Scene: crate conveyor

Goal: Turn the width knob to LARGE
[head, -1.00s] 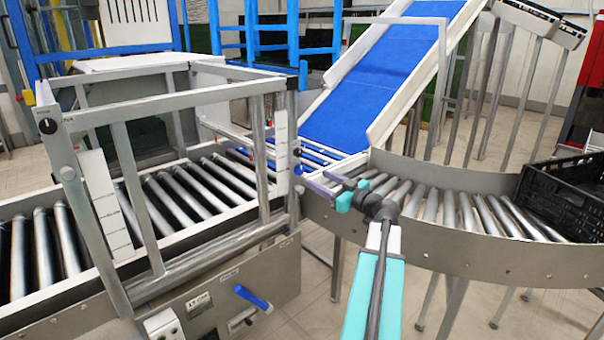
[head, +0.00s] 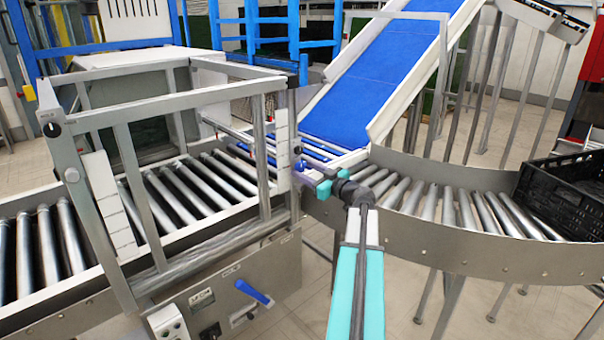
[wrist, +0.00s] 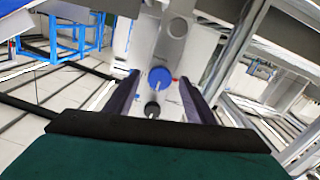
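In the wrist view a round blue knob (wrist: 160,77) with a light pointer line sits on a pale panel (wrist: 145,45). A smaller black knob (wrist: 152,108) sits just below it. The small labels are unreadable, so I cannot tell which knob is for width or its setting. My gripper (wrist: 160,92) is open, its two purple fingers on either side of the knobs, with no clear contact on either. In the head view my gripper (head: 308,177) is at the frame's right post, and a blue knob (head: 298,165) shows beside its fingers.
The metal frame (head: 190,97) stands over the left rollers (head: 160,195). A curved roller conveyor (head: 450,212) with a black crate (head: 570,195) lies right. A blue belt (head: 375,85) slopes up behind. A blue lever (head: 252,293) is on the lower cabinet.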

